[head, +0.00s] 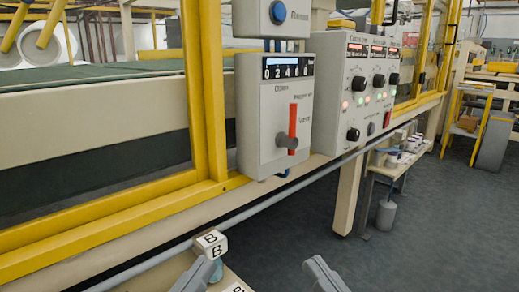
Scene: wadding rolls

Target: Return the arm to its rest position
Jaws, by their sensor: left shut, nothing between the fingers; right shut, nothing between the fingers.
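My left gripper (196,275) is at the bottom edge of the head view, left of centre, shut and empty. It is close beside a white block marked B (210,243); I cannot tell whether they touch. My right gripper (324,274) is at the bottom edge, right of centre, shut and empty, in front of the dark floor. Most of both arms is out of view.
A grey control box (262,115) with a counter and a lever in a red slot stands ahead. A panel with knobs and lights (368,90) is to its right. Yellow guard frames (205,90) line the machine. Dark floor (420,240) is open at right.

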